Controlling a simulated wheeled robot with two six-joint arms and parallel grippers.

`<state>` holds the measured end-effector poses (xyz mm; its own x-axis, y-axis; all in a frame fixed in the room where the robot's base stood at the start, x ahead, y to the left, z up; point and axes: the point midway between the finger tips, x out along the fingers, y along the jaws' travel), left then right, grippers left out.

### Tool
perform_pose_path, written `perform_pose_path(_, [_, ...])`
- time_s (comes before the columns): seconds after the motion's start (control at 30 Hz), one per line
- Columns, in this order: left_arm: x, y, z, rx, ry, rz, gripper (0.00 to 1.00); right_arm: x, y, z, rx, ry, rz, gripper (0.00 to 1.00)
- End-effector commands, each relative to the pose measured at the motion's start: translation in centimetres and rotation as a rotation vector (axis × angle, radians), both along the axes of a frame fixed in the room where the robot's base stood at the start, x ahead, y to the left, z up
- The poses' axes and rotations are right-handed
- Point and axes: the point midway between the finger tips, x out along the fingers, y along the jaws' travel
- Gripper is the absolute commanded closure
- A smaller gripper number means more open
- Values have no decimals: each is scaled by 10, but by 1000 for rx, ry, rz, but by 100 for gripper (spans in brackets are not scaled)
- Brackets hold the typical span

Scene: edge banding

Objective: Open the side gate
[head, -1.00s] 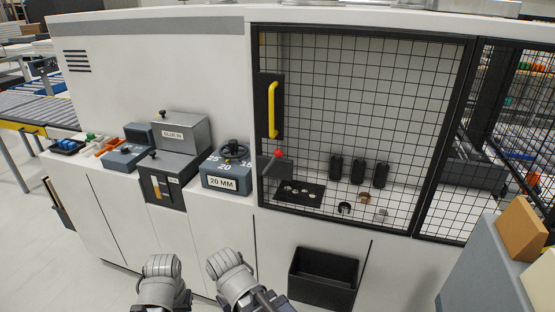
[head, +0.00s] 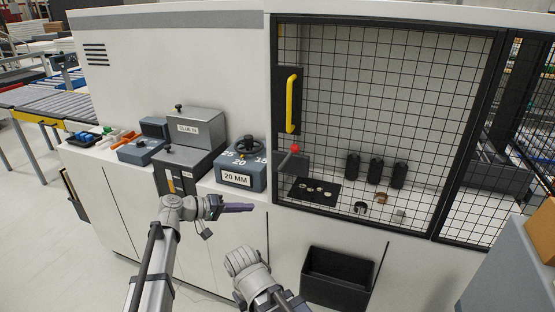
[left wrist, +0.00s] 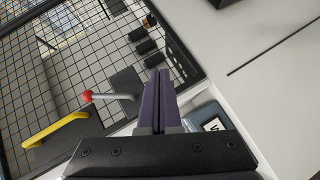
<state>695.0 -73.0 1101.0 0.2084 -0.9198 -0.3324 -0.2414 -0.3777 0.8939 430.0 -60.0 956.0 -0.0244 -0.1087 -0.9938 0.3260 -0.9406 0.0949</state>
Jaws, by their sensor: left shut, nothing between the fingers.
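The side gate (head: 425,90) is a black-framed wire mesh panel and stands closed in the head view. Its yellow handle (head: 291,101) is upright on a black plate at the gate's left edge. A latch lever with a red knob (head: 295,149) sits below the handle; the red knob also shows in the left wrist view (left wrist: 87,96), with the yellow handle (left wrist: 56,131) at lower left. My left gripper (head: 250,207) is shut and empty, below and left of the lever, in front of the 20 MM box. Its purple fingers (left wrist: 159,100) point towards the gate's bottom edge, apart from it.
The 20 MM box (head: 241,175) with a dial and the GLUE IN unit (head: 197,129) stand on the ledge left of the gate. A black bin (head: 337,277) is set below. A grey block (head: 515,260) stands at right. One of my arms shows at bottom middle.

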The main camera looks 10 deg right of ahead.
Motion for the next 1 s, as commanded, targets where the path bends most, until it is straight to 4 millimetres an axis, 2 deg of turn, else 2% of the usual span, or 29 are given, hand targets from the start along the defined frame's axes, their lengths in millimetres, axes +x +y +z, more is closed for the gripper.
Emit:
perform_pose_path(0.03, [23, -11, 18, -87, -13, 2, 100, 0, 0, 0, 0, 0, 0, 100])
perform_pose_path(0.1, [40, -20, 43, -199, -29, 11, 100, 0, 0, 0, 0, 0, 0, 100])
perform_pose_path(0.2, [58, -27, 69, -319, -43, 24, 100, 0, 0, 0, 0, 0, 0, 100])
perform_pose_path(0.3, [68, -30, 85, -394, -50, 33, 100, 0, 0, 0, 0, 0, 0, 100])
perform_pose_path(0.4, [72, -31, 93, -428, -53, 38, 100, 0, 0, 0, 0, 0, 0, 100])
perform_pose_path(0.63, [74, -38, 95, -434, -53, 37, 100, 0, 0, 1, 0, 0, 0, 100])
perform_pose_path(1.0, [90, -96, 101, -433, -53, 37, 100, 0, 0, 7, 0, 0, 0, 100])
